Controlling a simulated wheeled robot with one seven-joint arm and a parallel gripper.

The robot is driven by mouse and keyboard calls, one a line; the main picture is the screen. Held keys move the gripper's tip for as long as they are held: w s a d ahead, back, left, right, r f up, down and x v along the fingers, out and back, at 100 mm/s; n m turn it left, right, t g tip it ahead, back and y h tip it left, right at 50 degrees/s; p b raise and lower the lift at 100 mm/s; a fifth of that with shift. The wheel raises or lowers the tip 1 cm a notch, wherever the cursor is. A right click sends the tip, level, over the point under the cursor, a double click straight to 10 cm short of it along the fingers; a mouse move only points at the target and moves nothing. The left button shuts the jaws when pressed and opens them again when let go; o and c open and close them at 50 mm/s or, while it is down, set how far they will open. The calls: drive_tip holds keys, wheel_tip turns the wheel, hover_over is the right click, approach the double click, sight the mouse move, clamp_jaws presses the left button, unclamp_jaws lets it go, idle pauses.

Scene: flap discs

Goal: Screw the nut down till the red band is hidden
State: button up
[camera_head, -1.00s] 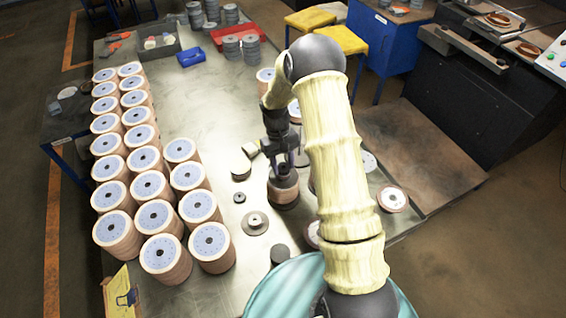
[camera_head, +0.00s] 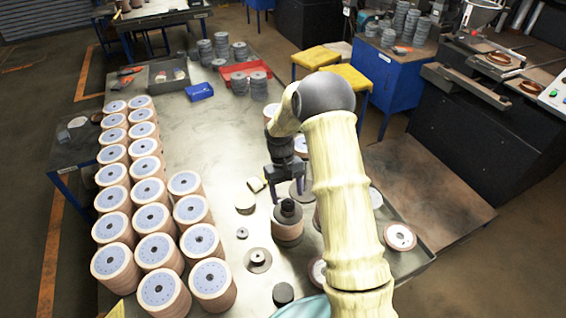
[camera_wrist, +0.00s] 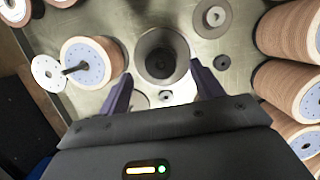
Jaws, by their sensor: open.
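A stack of brown discs (camera_head: 288,230) stands on the metal table with a dark grey plate and a dark nut (camera_head: 287,206) on top. In the wrist view the nut (camera_wrist: 162,62) shows as a dark round piece at the centre of the grey plate. My gripper (camera_head: 287,193) is open and empty, just above and behind the stack. In the wrist view its two fingers (camera_wrist: 160,74) stand apart on either side of the stack's near edge, clear of the nut. No red band shows in either view.
Rows of disc stacks (camera_head: 150,222) fill the table's left. A disc stack with a bare rod (camera_wrist: 90,62) stands close by.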

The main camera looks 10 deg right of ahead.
drive_tip(key=b+v, duration=0.3)
drive_tip(key=v, duration=1.1)
drive_tip(key=shift+r, duration=0.3)
drive_tip(key=shift+s+f, duration=0.1)
drive_tip(key=shift+c, duration=1.3)
drive_tip(key=m+t, duration=0.3)
drive_tip(key=m, duration=0.6)
hover_over(288, 205)
wheel_tip(288, 205, down, 8)
drive_tip(key=shift+y, duration=0.3)
drive_tip(key=shift+f+b, duration=3.15)
drive_tip(key=shift+f, duration=1.3)
